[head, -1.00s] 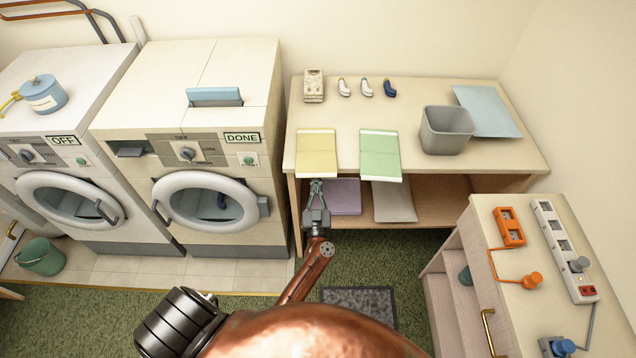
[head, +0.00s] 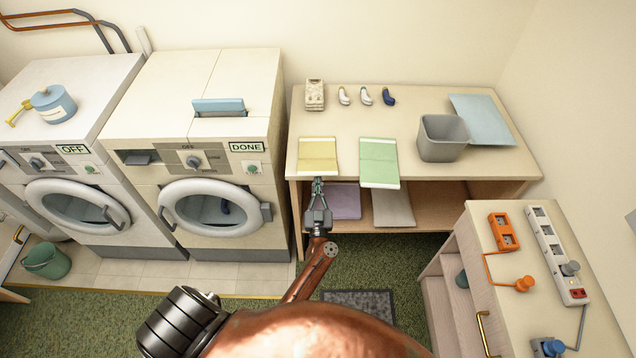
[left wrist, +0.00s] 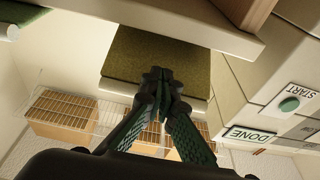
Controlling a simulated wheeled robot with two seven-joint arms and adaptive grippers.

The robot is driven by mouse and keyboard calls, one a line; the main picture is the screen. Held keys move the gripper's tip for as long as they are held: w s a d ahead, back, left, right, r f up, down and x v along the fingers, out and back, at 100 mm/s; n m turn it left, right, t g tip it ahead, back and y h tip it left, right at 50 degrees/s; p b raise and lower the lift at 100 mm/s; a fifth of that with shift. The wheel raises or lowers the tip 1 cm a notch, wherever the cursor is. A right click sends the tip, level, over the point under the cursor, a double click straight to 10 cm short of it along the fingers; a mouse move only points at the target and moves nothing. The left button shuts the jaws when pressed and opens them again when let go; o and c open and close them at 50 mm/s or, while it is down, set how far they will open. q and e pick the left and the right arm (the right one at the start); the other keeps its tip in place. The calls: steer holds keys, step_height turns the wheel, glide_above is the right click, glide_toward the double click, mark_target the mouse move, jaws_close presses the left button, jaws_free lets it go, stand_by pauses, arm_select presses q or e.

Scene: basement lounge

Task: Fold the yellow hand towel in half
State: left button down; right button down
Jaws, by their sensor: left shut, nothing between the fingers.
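The yellow hand towel (head: 318,152) lies flat on the left part of the table, its pale-hemmed front end near the front edge. My left gripper (head: 319,182) is shut and empty, just in front of and below that end. In the left wrist view the towel shows as a dark olive panel (left wrist: 150,48) with a pale hem, and the left gripper's fingertips (left wrist: 160,78) overlap its lower part. I cannot tell whether they touch it. My right gripper is not in view.
A green towel (head: 379,160) lies just right, overhanging the table (head: 450,172). A grey bin (head: 443,138), blue cloth (head: 482,120) and small items stand farther back. A lower shelf (head: 440,207) holds folded cloths. A washer (head: 215,160) stands close left.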

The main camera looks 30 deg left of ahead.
mark_target(318, 171)
arm_select(q)
steer(key=shift+w+a+r+p, duration=0.35)
steer(key=shift+w+r+p, duration=0.2)
steer(key=shift+r+p, duration=0.25)
steer(key=shift+w+a+r+p, duration=0.3)
steer(key=shift+w+r+p, duration=0.2)
steer(key=shift+r+p, duration=0.3)
steer(key=shift+w+a+r+p, duration=0.3)
steer(key=shift+w+r+p, duration=0.15)
steer(key=shift+r+p, duration=0.15)
steer(key=shift+w+a+r+p, duration=0.3)
steer(key=shift+w+r+p, duration=0.15)
steer(key=shift+r, duration=0.1)
